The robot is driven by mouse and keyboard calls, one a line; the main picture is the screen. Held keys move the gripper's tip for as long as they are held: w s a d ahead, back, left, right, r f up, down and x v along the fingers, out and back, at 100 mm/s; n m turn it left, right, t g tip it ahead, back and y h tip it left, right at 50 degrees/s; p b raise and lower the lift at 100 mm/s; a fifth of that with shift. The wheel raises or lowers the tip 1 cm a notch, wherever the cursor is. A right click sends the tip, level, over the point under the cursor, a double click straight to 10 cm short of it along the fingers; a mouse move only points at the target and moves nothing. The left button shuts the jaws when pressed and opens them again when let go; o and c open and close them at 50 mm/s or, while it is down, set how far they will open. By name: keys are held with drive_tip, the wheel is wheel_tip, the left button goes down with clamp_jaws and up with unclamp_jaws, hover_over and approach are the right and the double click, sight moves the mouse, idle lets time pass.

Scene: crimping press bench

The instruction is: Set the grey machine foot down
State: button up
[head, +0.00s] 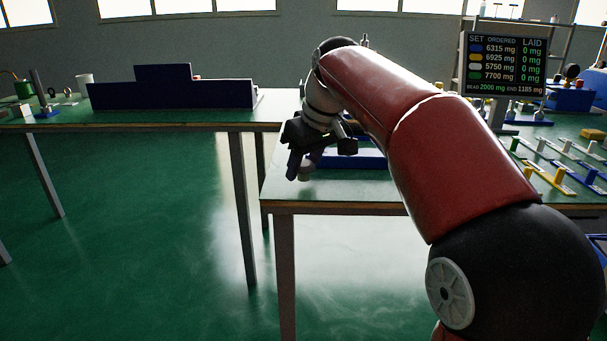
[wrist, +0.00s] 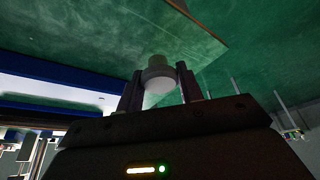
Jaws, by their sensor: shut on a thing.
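The grey machine foot (head: 306,173) is a small pale grey round piece. It shows larger in the wrist view (wrist: 158,76), between the two dark fingers of my gripper (wrist: 160,88). My gripper (head: 304,164) is shut on it. In the head view, the foot appears over the green bench top (head: 330,193), near its front left corner. I cannot tell whether its underside touches the bench. The fingers hide part of its sides.
A blue tray or block (head: 360,161) lies on the bench just right of my gripper, partly behind my arm. The bench's left edge is close. Another table (head: 150,118) with a dark blue stepped block (head: 170,92) stands left. Coloured fixtures (head: 560,180) crowd the right.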

drive_tip(key=shift+f, duration=0.5)
drive_tip(key=shift+f, duration=0.1)
drive_tip(key=o, duration=1)
drive_tip(key=shift+o, duration=0.2)
drive_tip(key=shift+r, duration=0.25)
drive_tip(key=p+v, duration=0.3)
drive_tip(key=v, duration=0.9)
drive_tip(key=s+d+f+m+t+h, duration=0.1)
drive_tip(key=s+d+f+m, duration=0.3)
drive_tip(key=s+f, duration=0.7)
drive_tip(key=s+d+f+m+t+h, duration=0.1)
drive_tip(key=s+d+f+m, duration=0.3)
drive_tip(key=s+d+f, duration=0.4)
drive_tip(key=s+f+h, duration=0.1)
drive_tip(key=s+f, duration=0.3)
drive_tip(key=shift+s+d+f+m, duration=0.2)
drive_tip(key=shift+d+f+m, duration=0.1)
drive_tip(key=shift+f, duration=0.1)
